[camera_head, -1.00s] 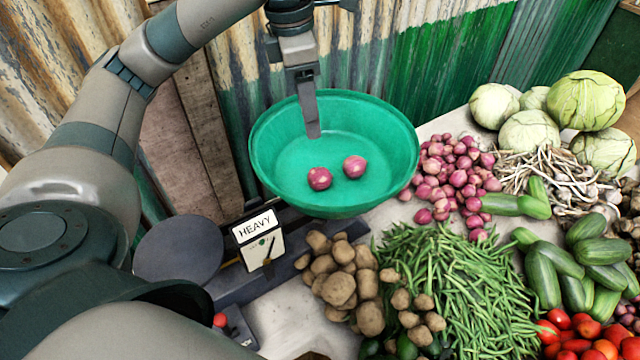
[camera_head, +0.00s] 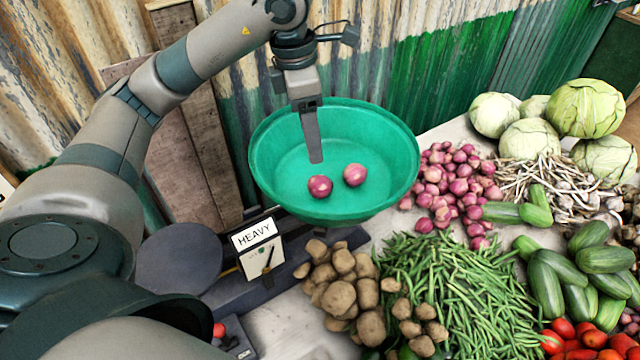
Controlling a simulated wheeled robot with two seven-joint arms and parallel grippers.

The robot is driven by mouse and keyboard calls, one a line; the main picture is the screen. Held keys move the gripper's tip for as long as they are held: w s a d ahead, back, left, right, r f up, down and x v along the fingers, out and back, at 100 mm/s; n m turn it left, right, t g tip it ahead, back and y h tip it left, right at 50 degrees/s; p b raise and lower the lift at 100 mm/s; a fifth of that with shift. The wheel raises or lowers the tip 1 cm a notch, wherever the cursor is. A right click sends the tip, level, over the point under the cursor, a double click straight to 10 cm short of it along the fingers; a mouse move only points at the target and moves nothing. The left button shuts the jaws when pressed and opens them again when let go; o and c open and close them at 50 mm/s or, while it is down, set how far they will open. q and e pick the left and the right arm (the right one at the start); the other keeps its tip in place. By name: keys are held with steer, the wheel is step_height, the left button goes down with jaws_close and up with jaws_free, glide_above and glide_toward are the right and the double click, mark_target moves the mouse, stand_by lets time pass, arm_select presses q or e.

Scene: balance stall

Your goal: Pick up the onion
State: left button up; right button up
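Two red onions lie apart in the green bowl (camera_head: 275,160) of the balance. The left onion (camera_head: 320,187) is near the bowl's middle, and the right onion (camera_head: 354,175) is a little right of it. My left gripper (camera_head: 316,158) points down into the bowl, with its tip just above and behind the left onion in the picture. Only one finger edge shows, so its opening is hidden. No onion is seen between the fingers. A pile of small red onions (camera_head: 456,184) lies on the table right of the bowl. My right gripper is out of view.
Potatoes (camera_head: 345,285), green beans (camera_head: 445,290), cabbages (camera_head: 585,108), garlic (camera_head: 560,175) and cucumbers (camera_head: 560,275) crowd the right. A corrugated wall (camera_head: 440,80) stands behind.

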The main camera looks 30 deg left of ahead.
arm_select(q)
steer(key=p, duration=0.3)
glide_above(320, 178)
steer(key=s, duration=0.1)
step_height(320, 178, down, 8)
steer(key=shift+s+a+f, duration=0.1)
steer(key=shift+a, duration=0.05)
steer(key=shift+f, duration=0.5)
steer(key=shift+w+f+p, duration=0.25)
steer(key=shift+f+p, duration=0.25)
steer(key=shift+f, duration=0.1)
steer(key=f, duration=0.1)
steer(key=f+p, duration=0.1)
steer(key=f, duration=0.1)
steer(key=shift+w+p, duration=0.25)
steer(key=shift+p, duration=0.15)
steer(key=shift+w+d+f, duration=0.1)
steer(key=shift+d+f, duration=0.1)
steer(key=shift+f, duration=0.35)
